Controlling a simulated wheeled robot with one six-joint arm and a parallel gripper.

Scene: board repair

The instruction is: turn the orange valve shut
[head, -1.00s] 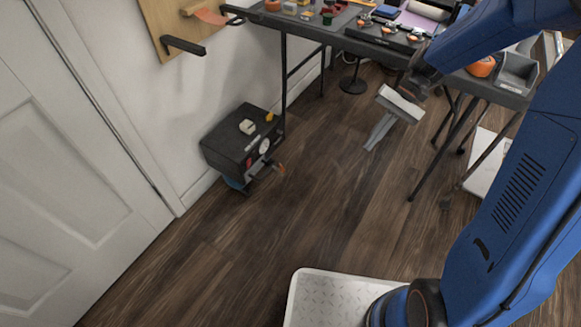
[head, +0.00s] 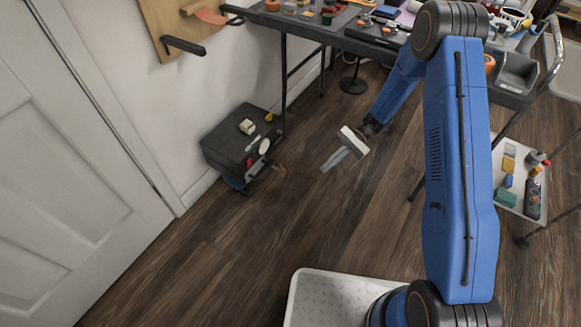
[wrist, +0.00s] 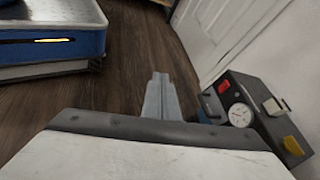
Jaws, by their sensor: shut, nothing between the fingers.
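The orange valve (head: 281,168) is small in the head view, at the lower front right of a black box (head: 226,146) on the floor by the wall. My gripper (head: 328,165) is shut and empty, above the floor to the right of the valve and apart from it. In the wrist view my gripper's fingers (wrist: 161,98) are together with nothing between them. The box (wrist: 250,92) shows at the right there, with its round gauge (wrist: 240,115). I cannot make out the valve in the wrist view; my gripper's body may hide it.
The box carries a cream block (head: 247,126) and a yellow piece (head: 268,117). A dark workbench (head: 335,28) with tools stands behind. A white tray (head: 520,180) with several items is at the right. A white door (head: 60,150) is at the left. The floor before the box is clear.

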